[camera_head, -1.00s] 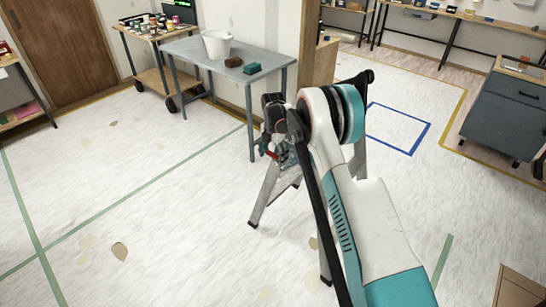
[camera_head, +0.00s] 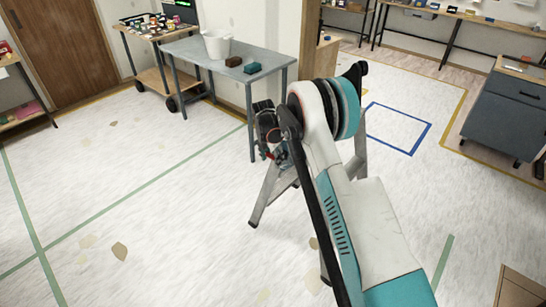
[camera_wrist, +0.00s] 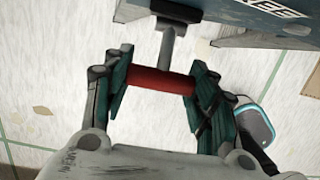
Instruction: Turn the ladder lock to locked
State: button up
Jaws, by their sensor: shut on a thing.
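The ladder (camera_head: 272,192) stands on the floor, mostly hidden behind my arm in the head view. In the wrist view, a grey part of it (camera_wrist: 245,35) crosses the upper right. The ladder lock shows there as a red handle (camera_wrist: 160,82) on a grey metal stem (camera_wrist: 178,42). My gripper (camera_wrist: 158,84) is shut on the red handle, with a green-padded finger at each end. In the head view, my gripper (camera_head: 280,155) is small and partly hidden by the arm at the ladder. I cannot read the lock's position.
A grey table (camera_head: 245,52) with a white bucket (camera_head: 216,43), a brown block (camera_head: 233,61) and a teal block (camera_head: 254,69) stands behind the ladder. A grey cabinet (camera_head: 500,118) stands at the right. The floor at the left is clear.

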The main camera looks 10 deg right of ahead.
jog(key=shift+f+t+h+b, duration=0.75)
jog(key=shift+f+t+h, duration=0.3)
jog(key=shift+h, duration=0.45)
jog(key=shift+f+t+h+b, duration=0.8)
jog(key=shift+t+h, duration=0.35)
jog(key=shift+h, duration=0.35)
jog(key=shift+f+t+h+b, duration=0.7)
jog(key=shift+f+t+h, duration=0.35)
jog(key=shift+h, duration=0.45)
jog(key=shift+w+d+r, duration=0.1)
jog(key=o, duration=1.1)
jog(key=shift+c, duration=0.2)
jog(key=v, duration=1.2)
jog(key=shift+f, duration=0.2)
